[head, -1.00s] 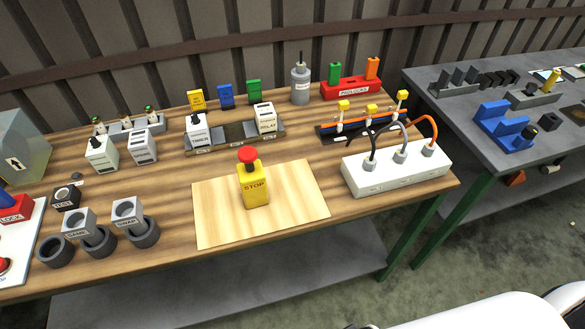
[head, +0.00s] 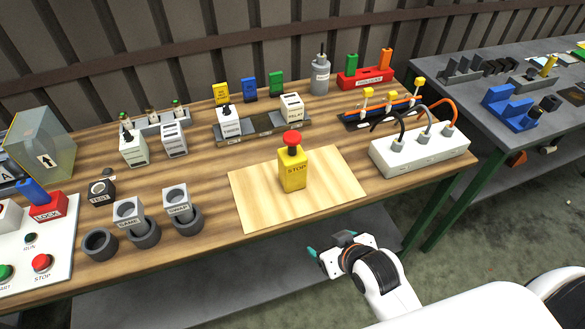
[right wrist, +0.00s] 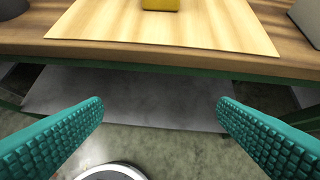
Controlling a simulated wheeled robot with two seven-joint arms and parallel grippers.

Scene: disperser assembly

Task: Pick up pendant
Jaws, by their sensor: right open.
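The pendant (head: 292,170) is a yellow box marked STOP with a red mushroom button on top. It stands upright on a pale wooden board (head: 250,211) near the front of the workbench. My right gripper (head: 330,244) is open and empty, in front of the bench's front edge and apart from the pendant. In the right wrist view its two teal ribbed fingers (right wrist: 160,112) are wide apart with nothing between them. My left gripper is not in view.
A white power strip (head: 418,153) with plugs and cables lies right of the board. Grey cups (head: 100,244) with SAME and SWAP blocks stand to the left. A rail (head: 262,127) with TIMER and RELAY blocks lies behind. The board around the pendant is clear.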

